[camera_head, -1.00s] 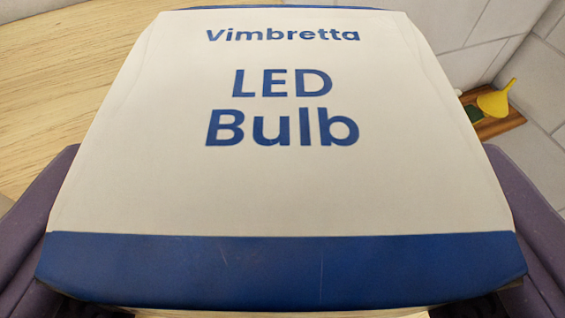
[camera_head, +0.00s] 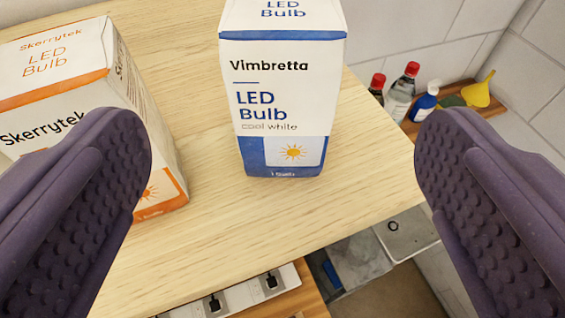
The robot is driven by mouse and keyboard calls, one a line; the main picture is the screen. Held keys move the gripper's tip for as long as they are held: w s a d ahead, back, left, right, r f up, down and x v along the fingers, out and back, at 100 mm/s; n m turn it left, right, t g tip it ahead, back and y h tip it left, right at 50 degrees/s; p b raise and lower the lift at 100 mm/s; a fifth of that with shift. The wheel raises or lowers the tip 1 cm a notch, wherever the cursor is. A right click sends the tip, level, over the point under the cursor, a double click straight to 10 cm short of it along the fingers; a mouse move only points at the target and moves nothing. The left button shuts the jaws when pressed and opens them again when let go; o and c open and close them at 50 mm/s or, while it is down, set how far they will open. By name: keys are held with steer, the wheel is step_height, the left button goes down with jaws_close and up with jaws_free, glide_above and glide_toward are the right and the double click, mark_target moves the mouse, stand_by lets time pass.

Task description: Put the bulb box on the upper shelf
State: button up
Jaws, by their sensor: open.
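The white and blue Vimbretta LED bulb box (camera_head: 282,85) stands upright on a light wooden shelf (camera_head: 270,220), its printed front facing me. A white and orange Skerrytek LED bulb box (camera_head: 75,90) stands on the same shelf to the left, partly hidden by my left finger. My gripper (camera_head: 283,150) is open and empty. Its two purple, studded fingers are spread wide at the left and right of the picture, on the near side of the Vimbretta box and apart from it.
Several bottles (camera_head: 402,92) and a yellow funnel (camera_head: 478,91) stand on a wooden ledge at the right against the tiled wall. Below the shelf's front edge are a socket strip (camera_head: 240,292) and grey items (camera_head: 360,262). Bare shelf lies between the two boxes.

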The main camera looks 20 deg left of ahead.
steer(key=s+d+m+t+h, duration=0.1)
steer(key=d+m+t+h, duration=0.1)
steer(key=d+m+h, duration=0.2)
steer(key=d+h, duration=0.1)
steer(key=d, duration=0.2)
steer(key=shift+s+f+m+h, duration=0.2)
steer(key=shift+f+m+h, duration=0.1)
steer(key=shift+h, duration=0.1)
